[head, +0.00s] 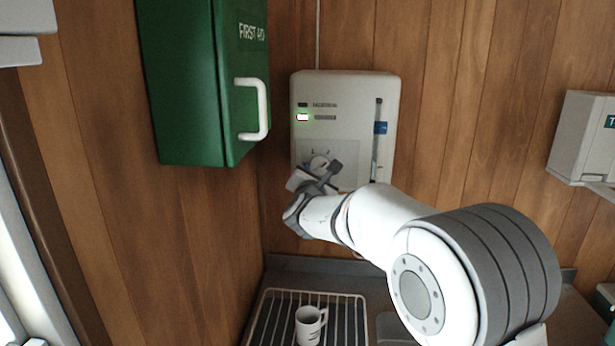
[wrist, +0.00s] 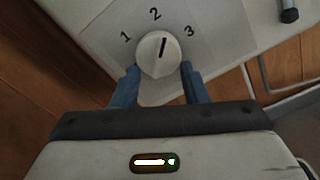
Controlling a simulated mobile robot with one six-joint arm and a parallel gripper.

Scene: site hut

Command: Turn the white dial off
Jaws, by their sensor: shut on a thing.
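The white dial (wrist: 152,62) is round with a dark pointer line, on a pale panel marked 1, 2 and 3. Its line points between 2 and 3, closer to 2. No off mark shows in the wrist view. My gripper (wrist: 160,72) has its two blue fingers on either side of the dial, shut on it. In the head view, the dial (head: 319,160) is partly hidden behind my gripper (head: 318,176). It sits low on the front of a white wall unit (head: 345,90).
A green first aid cabinet (head: 200,90) with a white handle juts out at left. A white mug (head: 309,325) stands on a drying rack (head: 270,305) below.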

